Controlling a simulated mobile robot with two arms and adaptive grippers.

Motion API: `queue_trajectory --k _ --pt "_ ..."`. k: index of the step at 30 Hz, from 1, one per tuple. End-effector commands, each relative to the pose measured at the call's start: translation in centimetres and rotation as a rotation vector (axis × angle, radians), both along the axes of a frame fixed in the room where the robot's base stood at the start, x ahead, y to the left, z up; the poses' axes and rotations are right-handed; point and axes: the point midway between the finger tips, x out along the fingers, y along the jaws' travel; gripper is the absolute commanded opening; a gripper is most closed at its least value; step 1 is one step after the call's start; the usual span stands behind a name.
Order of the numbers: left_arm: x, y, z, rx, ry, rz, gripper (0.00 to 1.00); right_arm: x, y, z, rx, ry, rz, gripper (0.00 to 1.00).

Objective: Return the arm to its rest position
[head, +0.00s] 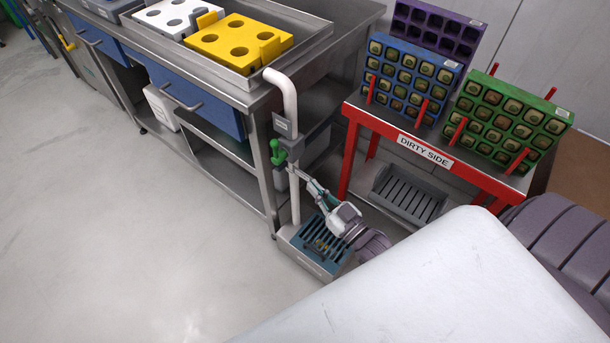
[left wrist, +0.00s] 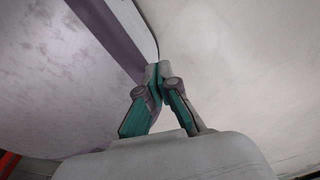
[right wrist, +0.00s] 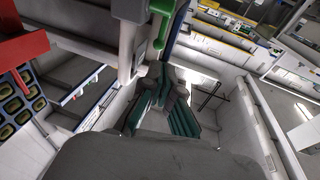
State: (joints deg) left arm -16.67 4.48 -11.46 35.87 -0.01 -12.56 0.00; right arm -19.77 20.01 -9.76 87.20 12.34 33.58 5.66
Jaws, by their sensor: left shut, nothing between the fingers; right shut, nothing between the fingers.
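My right gripper (head: 314,188) is in front of the grey standpipe, above the floor drain box, with its arm coming in from the lower right. In the right wrist view its teal-lined fingers (right wrist: 160,76) are closed with nothing between them. My left gripper is out of sight in the head view. In the left wrist view its fingers (left wrist: 157,74) are shut and empty, in front of pale surfaces. I cannot tell whether either gripper touches anything.
The standpipe (head: 295,195) with a green lever (head: 277,152) stands close to my right gripper. A steel bench (head: 255,98) holds yellow (head: 240,42) and white (head: 170,17) trays. A red rack (head: 440,163) holds several seedling trays. The floor (head: 110,230) at left is clear.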

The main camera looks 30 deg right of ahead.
Motion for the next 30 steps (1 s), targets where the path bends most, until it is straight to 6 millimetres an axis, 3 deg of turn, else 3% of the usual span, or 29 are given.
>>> queue_trajectory --k 5,22,26,30 --pt "-0.4 0.1 -0.1 0.001 0.005 0.000 0.00 -0.9 -0.2 -0.1 0.000 -0.002 0.000 0.00" --pt "-1.2 0.2 -0.1 0.004 0.019 -0.001 0.00 -1.0 -0.2 -0.5 -0.003 0.010 -0.002 0.00" --pt "-1.2 0.2 0.6 0.004 0.019 -0.001 0.00 -1.6 -0.5 -4.0 -0.030 0.121 -0.021 0.00" --pt "-1.2 0.2 1.9 0.004 0.019 -0.001 0.00 -4.5 -0.8 -12.3 -0.096 0.391 -0.054 0.00"
